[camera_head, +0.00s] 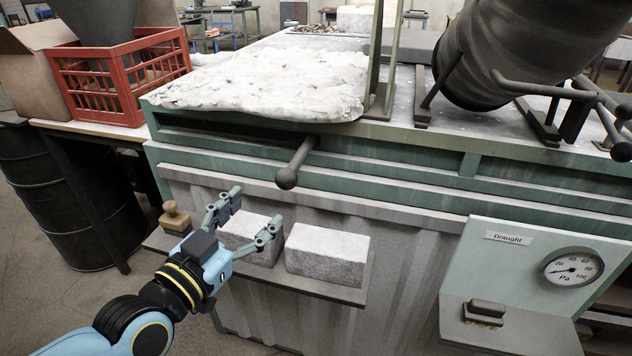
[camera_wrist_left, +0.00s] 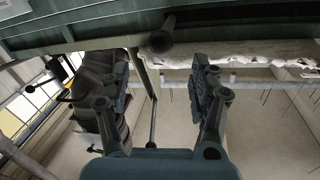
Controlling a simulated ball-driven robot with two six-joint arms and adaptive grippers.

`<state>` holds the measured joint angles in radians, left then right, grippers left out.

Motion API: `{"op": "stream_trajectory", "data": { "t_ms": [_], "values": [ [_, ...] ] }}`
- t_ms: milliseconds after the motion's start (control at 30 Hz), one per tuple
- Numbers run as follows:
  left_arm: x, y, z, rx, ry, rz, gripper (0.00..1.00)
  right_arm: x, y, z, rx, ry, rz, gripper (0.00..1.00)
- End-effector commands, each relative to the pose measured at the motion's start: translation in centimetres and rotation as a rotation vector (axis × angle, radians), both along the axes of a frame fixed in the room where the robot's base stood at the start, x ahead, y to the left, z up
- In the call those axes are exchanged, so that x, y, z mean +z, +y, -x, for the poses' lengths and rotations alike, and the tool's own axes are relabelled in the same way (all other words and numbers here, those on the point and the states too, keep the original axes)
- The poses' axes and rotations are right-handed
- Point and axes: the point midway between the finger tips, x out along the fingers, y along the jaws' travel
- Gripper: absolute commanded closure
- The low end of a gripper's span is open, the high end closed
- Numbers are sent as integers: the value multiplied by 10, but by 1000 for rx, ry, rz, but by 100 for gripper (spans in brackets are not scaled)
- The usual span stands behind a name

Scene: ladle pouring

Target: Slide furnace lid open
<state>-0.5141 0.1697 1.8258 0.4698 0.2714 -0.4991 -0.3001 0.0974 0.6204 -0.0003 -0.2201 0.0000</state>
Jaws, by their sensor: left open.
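The furnace (camera_head: 400,150) has a green ribbed front and a top deck. A dark handle with a ball knob (camera_head: 288,177) sticks out from its front, below the white fibrous slab (camera_head: 275,80) on top. I cannot tell for sure which part is the lid. My left gripper (camera_head: 250,214) is open and empty, below and left of the knob and apart from it, in front of the light bricks. In the left wrist view the knob (camera_wrist_left: 160,42) shows beyond the spread fingers (camera_wrist_left: 160,90). My right gripper is not in view.
Two light bricks (camera_head: 327,254) stand on a ledge, with a small wooden-topped piece (camera_head: 175,217) at its left. A red crate (camera_head: 118,80) sits left, above a black drum (camera_head: 70,200). A draught gauge (camera_head: 572,267) is at right. A large dark cylinder (camera_head: 510,50) lies at upper right.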

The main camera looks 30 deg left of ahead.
Motion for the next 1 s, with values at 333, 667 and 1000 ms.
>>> {"op": "stream_trajectory", "data": {
  "t_ms": [333,667,1000],
  "values": [
    [4,2,-56,0,-9,1,38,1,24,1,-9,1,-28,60],
    [2,4,-103,0,-6,1,38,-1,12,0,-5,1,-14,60],
    [2,4,-107,0,-5,1,38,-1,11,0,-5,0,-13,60]
  ]
}}
